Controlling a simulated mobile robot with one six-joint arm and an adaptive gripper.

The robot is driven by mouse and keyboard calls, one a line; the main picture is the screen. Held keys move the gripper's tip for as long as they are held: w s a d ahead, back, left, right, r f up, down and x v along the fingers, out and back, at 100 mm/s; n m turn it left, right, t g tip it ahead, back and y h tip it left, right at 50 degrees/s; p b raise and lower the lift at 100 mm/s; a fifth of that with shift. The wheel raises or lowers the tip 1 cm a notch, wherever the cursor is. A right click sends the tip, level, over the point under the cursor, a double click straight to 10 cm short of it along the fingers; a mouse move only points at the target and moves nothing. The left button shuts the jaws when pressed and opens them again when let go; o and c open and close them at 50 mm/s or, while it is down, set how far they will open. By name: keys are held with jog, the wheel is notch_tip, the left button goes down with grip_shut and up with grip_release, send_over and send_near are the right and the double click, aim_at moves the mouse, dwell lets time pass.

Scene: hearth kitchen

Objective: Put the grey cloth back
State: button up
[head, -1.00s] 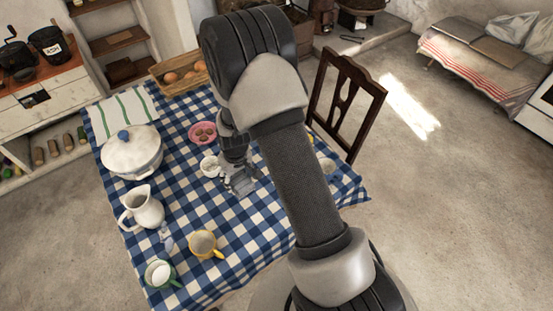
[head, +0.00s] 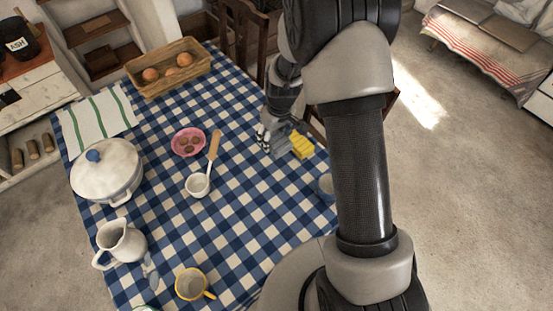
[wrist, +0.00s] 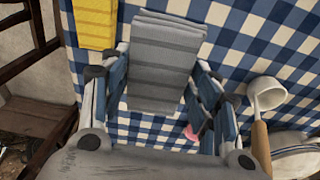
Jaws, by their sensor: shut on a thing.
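My gripper (head: 270,137) is over the right side of the checked table and shut on the grey cloth (head: 283,138). In the wrist view the folded, ribbed grey cloth (wrist: 163,62) lies between the blue-padded fingers of my gripper (wrist: 162,85). A folded yellow cloth (head: 302,145) lies on the table just right of the grey cloth. The yellow cloth (wrist: 96,22) is at the upper left in the wrist view, with a small gap from the grey one. I cannot tell whether the grey cloth touches the table.
A white ladle (head: 198,184) with a wooden handle and a pink bowl (head: 174,148) are left of my gripper. A cup (head: 325,187) is near the right edge.

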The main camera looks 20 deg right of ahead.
aim_at(274, 163)
notch_tip(274, 163, down, 13)
jog(key=b, duration=0.3)
jog(key=shift+r, duration=0.1)
jog(key=shift+b, duration=0.3)
jog(key=o, duration=1)
